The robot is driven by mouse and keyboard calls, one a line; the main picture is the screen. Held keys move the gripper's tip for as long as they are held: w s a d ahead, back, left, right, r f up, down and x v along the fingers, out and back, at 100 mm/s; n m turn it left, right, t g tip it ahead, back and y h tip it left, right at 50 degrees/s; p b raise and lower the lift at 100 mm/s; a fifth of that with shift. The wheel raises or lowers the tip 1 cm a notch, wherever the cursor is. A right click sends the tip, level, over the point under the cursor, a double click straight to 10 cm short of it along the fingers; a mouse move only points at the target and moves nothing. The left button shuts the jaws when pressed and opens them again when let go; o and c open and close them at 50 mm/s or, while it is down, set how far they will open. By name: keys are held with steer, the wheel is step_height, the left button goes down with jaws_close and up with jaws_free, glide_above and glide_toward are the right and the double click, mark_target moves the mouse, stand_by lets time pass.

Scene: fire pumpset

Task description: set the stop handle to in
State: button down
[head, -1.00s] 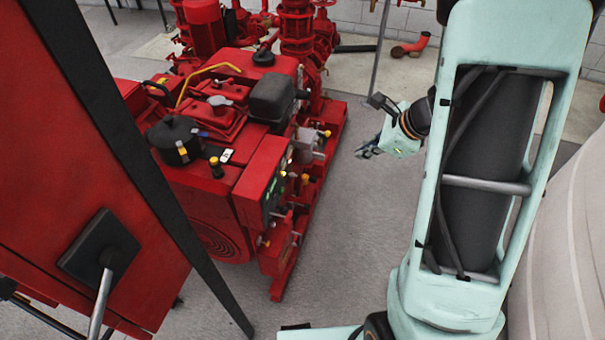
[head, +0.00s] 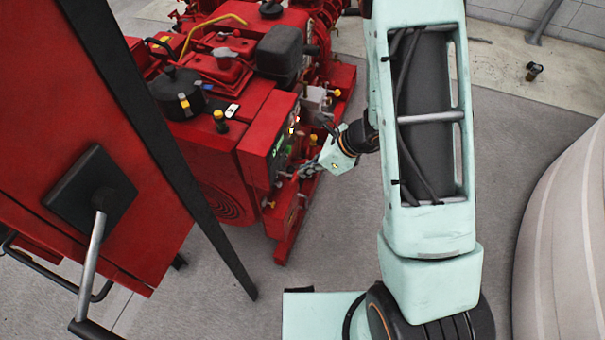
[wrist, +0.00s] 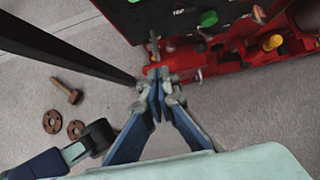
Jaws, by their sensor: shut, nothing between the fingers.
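The red engine pumpset (head: 225,130) stands left of centre in the head view, with a control panel (head: 283,140) on its near right side. My gripper (head: 307,172) is at the right side of this panel. In the wrist view my gripper (wrist: 159,74) has its fingertips together, with nothing seen between them. The fingertips are close to a small lever (wrist: 154,45) below the panel's edge; I cannot tell whether they touch it. I cannot tell for sure whether this lever is the stop handle, or its position.
A red cabinet with a black-framed edge (head: 190,200) and a grey handle (head: 90,255) fills the left. A pale rounded tank (head: 570,240) stands at right. The wrist view shows a bolt (wrist: 66,90) and two brown discs (wrist: 63,125) on the floor. The grey floor between is clear.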

mark_target(291, 176)
steer(key=shift+x, duration=1.05)
steer(key=shift+w+a+b, duration=0.25)
steer(key=shift+a, duration=0.45)
steer(key=shift+w+a+b, duration=0.25)
steer(key=shift+w+a, duration=0.05)
steer(key=shift+a, duration=0.45)
